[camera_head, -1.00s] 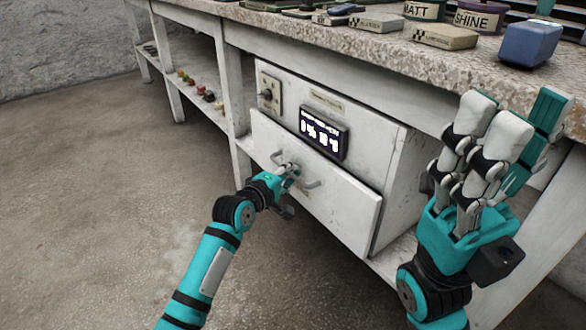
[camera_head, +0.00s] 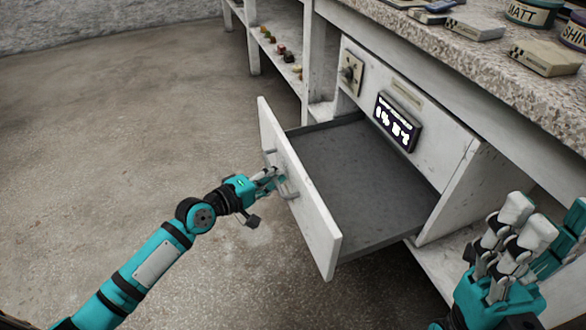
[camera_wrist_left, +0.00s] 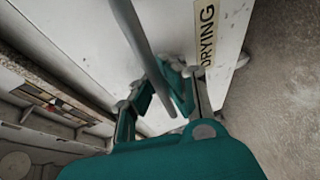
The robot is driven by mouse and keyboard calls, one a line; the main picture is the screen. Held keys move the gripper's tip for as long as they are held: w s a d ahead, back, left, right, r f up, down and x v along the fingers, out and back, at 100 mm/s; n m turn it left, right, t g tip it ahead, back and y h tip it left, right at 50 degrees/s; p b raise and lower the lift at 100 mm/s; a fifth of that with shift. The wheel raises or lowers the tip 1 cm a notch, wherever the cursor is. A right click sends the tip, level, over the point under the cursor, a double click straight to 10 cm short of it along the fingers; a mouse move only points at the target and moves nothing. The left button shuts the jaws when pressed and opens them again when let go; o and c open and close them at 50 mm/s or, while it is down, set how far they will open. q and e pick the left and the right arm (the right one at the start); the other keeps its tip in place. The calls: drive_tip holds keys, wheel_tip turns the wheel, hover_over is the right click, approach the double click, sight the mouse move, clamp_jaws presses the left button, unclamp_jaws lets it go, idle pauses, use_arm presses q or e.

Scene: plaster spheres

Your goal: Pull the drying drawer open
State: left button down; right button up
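The drying drawer (camera_head: 300,190) stands pulled out from the white cabinet in the head view, its grey inside (camera_head: 370,190) bare. My left gripper (camera_head: 272,180) is at the bar handle (camera_head: 289,187) on the drawer's front. In the left wrist view the handle bar (camera_wrist_left: 141,40) passes between the teal fingers (camera_wrist_left: 164,92), which are closed about it. The label "DRYING" (camera_wrist_left: 206,35) is on the front panel beside the bar. My right gripper (camera_head: 530,235) is raised at the lower right, empty, its fingers extended and apart.
A dark display (camera_head: 397,122) and a switch plate (camera_head: 350,73) are on the cabinet face. The speckled worktop (camera_head: 480,65) above carries boxes and tins (camera_head: 534,12). Small coloured pieces (camera_head: 281,50) lie on a shelf at the back. The floor left of the drawer is clear.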

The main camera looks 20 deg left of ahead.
use_arm(q)
drive_tip(key=shift+s+a+r, duration=0.1)
drive_tip(key=shift+s+a, duration=0.1)
drive_tip(key=shift+a, duration=0.15)
drive_tip(key=c, duration=1.4)
unclamp_jaws()
drive_tip(key=v, duration=1.2)
